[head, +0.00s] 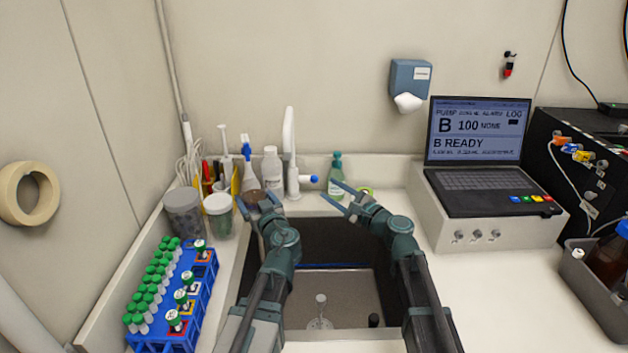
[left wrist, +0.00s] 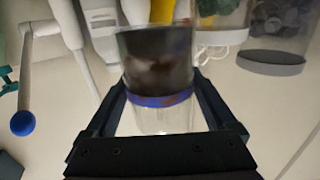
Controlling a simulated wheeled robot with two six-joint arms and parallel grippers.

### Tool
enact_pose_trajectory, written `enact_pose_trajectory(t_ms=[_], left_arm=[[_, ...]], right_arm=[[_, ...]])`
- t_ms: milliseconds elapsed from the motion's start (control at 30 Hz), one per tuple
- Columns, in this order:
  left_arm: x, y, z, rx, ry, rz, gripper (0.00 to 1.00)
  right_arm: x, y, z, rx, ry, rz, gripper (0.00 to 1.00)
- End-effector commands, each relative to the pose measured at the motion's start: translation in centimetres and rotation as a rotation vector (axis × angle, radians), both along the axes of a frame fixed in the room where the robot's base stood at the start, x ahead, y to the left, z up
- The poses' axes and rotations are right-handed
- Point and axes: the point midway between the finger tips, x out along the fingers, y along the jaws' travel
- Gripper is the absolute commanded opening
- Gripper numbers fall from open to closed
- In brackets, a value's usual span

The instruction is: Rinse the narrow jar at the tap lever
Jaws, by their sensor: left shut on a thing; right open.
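The narrow jar (left wrist: 158,70) is clear with dark brown residue and a blue band (left wrist: 160,99). My left gripper (head: 259,204) is shut on it above the sink's back left corner. The jar's brown end (head: 255,194) shows between the fingers in the head view. The white tap (head: 290,150) stands behind the sink. Its tap lever (head: 309,179) points right with a blue tip, and it also shows at left in the left wrist view (left wrist: 23,122). My right gripper (head: 340,197) is open and empty, just right of and in front of the lever, apart from it.
The dark sink (head: 345,285) lies below both arms. Bottles and two lidded jars (head: 184,212) crowd the back left. A blue tube rack (head: 195,300) is at left. A green soap bottle (head: 336,178) stands behind my right gripper. A laptop (head: 480,150) sits at right.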

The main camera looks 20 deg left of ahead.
Motion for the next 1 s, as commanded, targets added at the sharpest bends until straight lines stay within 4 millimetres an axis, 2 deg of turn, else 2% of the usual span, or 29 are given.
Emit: enact_pose_trajectory(t_ms=[33,200,400,600,867,900,1000], left_arm=[[0.0,0.0,0.0,0.000,0.000,0.000,0.22],[0.0,0.0,0.0,0.000,0.000,0.000,0.22],[0.0,0.0,0.0,0.000,0.000,0.000,0.22],[0.0,0.0,0.0,0.000,0.000,0.000,0.22],[0.0,0.0,0.0,0.000,0.000,0.000,0.22],[0.0,0.0,0.0,0.000,0.000,0.000,0.22],[0.0,0.0,0.0,0.000,0.000,0.000,0.22]], right_arm=[[1.0,1.1,0.0,0.000,0.000,0.003,0.46],[2.8,3.7,0.0,0.000,0.000,0.003,0.46],[4.1,5.8,0.0,0.000,0.000,0.001,0.46],[4.7,6.6,0.0,-0.001,0.000,0.001,0.46],[4.7,6.7,0.0,0.000,0.000,0.000,0.46],[4.7,6.7,0.0,0.000,0.000,0.000,0.44],[4.7,6.7,0.0,0.000,0.000,0.000,0.26]])
